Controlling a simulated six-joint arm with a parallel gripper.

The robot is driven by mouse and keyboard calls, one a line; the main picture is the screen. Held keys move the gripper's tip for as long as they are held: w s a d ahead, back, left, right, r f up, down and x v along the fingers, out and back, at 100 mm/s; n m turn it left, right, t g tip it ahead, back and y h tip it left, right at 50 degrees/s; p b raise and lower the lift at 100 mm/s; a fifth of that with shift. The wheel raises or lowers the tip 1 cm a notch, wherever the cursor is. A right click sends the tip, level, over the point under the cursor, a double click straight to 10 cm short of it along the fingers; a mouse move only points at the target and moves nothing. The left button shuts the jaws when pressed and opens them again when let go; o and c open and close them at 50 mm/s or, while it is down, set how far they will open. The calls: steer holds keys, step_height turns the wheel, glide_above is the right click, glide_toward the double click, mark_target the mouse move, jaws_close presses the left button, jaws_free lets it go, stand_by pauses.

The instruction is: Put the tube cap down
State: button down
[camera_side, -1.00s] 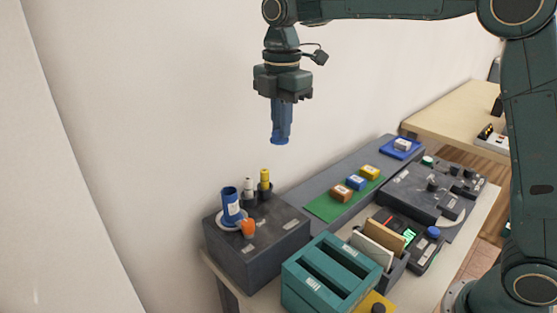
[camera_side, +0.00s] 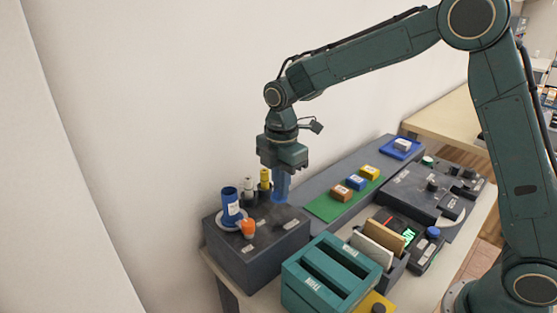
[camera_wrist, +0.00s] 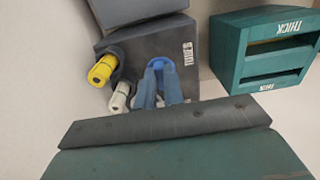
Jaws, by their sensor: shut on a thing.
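My gripper (camera_side: 281,200) points down, its blue fingers shut on the blue tube cap. In the wrist view the cap (camera_wrist: 159,63) shows as a round blue rim between the fingertips (camera_wrist: 160,80). The cap is low over the right rear part of the dark grey block (camera_side: 275,240); I cannot tell whether it touches the top. The blue tube (camera_side: 231,206) stands upright and open-topped at the block's left, on a white round base. The cap is apart from it.
A white-capped (camera_side: 248,186) and a yellow-capped (camera_side: 265,178) vial stand just left of my gripper. An orange piece (camera_side: 248,228) is in front of the tube. A teal slotted box (camera_side: 330,275) stands front right. The block's front right top is clear.

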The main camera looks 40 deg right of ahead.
mark_target(281, 199)
steer(key=shift+f, duration=2.15)
steer(key=shift+f, duration=0.1)
steer(key=c, duration=1.5)
jaws_free()
step_height(281, 199, up, 12)
steer(key=shift+r, duration=0.15)
